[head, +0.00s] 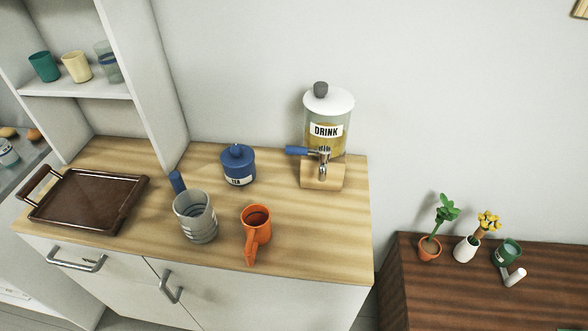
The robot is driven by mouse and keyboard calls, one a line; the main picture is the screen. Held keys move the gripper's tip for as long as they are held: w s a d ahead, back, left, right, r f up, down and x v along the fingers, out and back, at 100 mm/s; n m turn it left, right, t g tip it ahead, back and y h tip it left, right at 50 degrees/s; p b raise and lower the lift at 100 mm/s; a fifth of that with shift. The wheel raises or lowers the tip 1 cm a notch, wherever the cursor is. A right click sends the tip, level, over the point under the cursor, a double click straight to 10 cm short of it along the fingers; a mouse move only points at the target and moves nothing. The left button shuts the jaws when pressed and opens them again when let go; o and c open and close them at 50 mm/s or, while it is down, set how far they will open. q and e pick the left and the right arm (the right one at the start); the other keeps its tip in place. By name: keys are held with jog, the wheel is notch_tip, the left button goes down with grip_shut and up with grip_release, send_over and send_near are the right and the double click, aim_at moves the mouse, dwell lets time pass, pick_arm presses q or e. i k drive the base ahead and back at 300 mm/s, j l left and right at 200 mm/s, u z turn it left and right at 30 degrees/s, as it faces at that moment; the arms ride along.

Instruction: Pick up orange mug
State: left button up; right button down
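The orange mug (260,231) stands upright on the light wooden countertop (300,235), near its front edge. Its handle points toward the front edge of the counter, and its open top shows a dark inside. Nothing covers it. Neither of my grippers is in view.
A grey ribbed container (196,222) with a blue handle stands left of the mug. A blue lidded jar (238,168) and a drink dispenser (327,128) stand behind. A brown tray (88,200) lies left. Free counter lies right of the mug. A lower dark cabinet (450,290) holds plants.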

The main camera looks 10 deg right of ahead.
aim_at(255, 218)
jog(key=k+l+u, duration=0.15)
jog(key=u, duration=0.25)
jog(key=k+u, duration=0.55)
jog(key=u, duration=0.2)
